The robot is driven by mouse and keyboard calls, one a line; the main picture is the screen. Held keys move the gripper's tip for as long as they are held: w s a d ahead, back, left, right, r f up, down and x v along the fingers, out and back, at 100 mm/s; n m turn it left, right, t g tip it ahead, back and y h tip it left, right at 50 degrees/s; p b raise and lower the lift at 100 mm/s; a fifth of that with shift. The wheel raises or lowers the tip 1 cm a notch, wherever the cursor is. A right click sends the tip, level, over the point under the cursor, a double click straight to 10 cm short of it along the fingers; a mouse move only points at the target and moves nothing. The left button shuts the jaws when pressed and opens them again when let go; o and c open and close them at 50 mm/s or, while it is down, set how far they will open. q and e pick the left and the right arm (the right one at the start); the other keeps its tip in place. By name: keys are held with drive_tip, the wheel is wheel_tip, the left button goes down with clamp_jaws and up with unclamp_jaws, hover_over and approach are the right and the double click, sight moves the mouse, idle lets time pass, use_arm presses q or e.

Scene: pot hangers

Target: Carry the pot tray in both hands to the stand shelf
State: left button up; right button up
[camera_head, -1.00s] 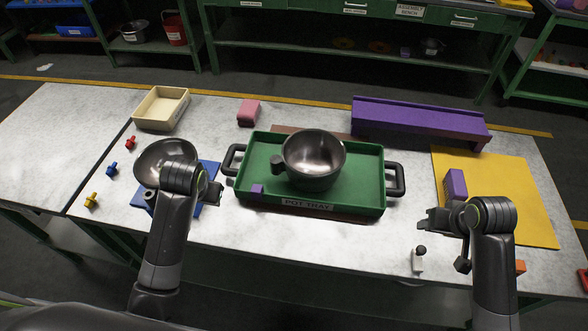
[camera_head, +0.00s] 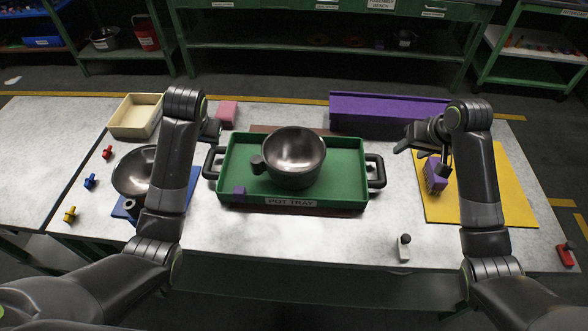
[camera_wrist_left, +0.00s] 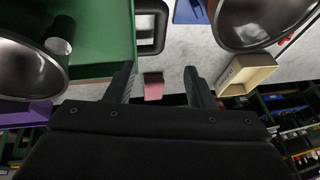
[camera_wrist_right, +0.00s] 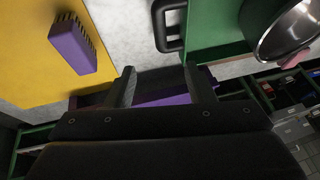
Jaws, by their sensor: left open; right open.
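The green pot tray (camera_head: 330,196) lies on the table with a black handle at each end. A metal pot (camera_head: 294,158) and a small purple cube (camera_head: 239,191) are in it. My left gripper (camera_head: 212,131) is open and empty, above and just behind the left handle (camera_head: 211,163). That handle also shows in the left wrist view (camera_wrist_left: 152,28). My right gripper (camera_head: 405,140) is open and empty, above and behind the right handle (camera_head: 377,170), which the right wrist view also shows (camera_wrist_right: 160,30). I cannot identify the stand shelf for certain.
A second pan (camera_head: 130,174) on a blue mat stands left of the tray, partly behind my left arm. A cream bin (camera_head: 134,116), pink block (camera_head: 228,112) and long purple piece (camera_head: 390,107) lie behind. A purple brush (camera_head: 434,177) is on the yellow mat (camera_head: 510,195).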

sight(209, 158)
use_arm(q)
drive_tip(key=x, duration=1.6)
drive_tip(key=shift+f, duration=0.35)
use_arm(e)
drive_tip(key=x, duration=1.6)
drive_tip(key=shift+f, duration=0.3)
use_arm(q)
drive_tip(key=shift+c, duration=0.3)
use_arm(e)
drive_tip(key=shift+c, duration=0.3)
use_arm(q)
clamp_jaws()
use_arm(e)
clamp_jaws()
use_arm(q)
drive_tip(key=shift+w+r, duration=0.2)
use_arm(e)
drive_tip(key=shift+w+r, duration=0.15)
drive_tip(key=shift+w, duration=0.05)
